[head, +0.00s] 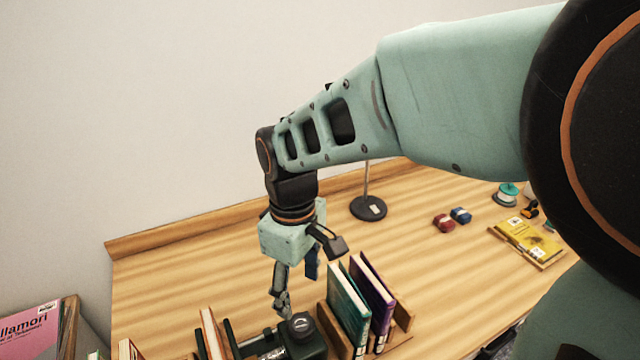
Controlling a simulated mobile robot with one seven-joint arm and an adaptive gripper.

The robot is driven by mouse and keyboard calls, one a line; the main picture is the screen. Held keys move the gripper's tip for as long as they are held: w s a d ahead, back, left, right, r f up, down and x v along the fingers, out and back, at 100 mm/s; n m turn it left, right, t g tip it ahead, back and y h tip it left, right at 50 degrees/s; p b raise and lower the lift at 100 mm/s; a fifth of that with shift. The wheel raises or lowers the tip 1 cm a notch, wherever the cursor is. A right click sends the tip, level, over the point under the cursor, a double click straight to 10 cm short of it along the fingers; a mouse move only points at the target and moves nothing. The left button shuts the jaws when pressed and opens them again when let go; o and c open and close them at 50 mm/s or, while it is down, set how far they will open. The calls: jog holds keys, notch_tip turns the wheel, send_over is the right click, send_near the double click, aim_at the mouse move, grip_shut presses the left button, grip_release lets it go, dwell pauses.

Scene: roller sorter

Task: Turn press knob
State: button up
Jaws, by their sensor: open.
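A round black knob (301,325) sits on top of a dark green press (277,345) at the bottom middle of the head view. The press's lower part is cut off by the frame edge. My gripper (306,278) hangs above and slightly behind the knob, pointing down. Its fingers are spread apart and nothing shows between them. One fingertip is close to the knob in the picture; I cannot tell whether it touches.
Upright books (349,307) in a wooden holder stand just right of the press, and more books (212,333) stand to its left. The table's middle right is clear.

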aim_at(301, 324)
notch_tip(301, 324, down, 11)
jog(key=b, duration=0.8)
jog(key=shift+s+b, duration=0.15)
jog(key=shift+b, duration=0.2)
jog(key=shift+c, duration=0.3)
jog(key=shift+r, duration=0.1)
jog(key=c, duration=1.1)
jog(key=shift+m, duration=0.4)
jog(key=m, duration=0.4)
jog(key=shift+m, duration=0.4)
jog(key=m, duration=0.5)
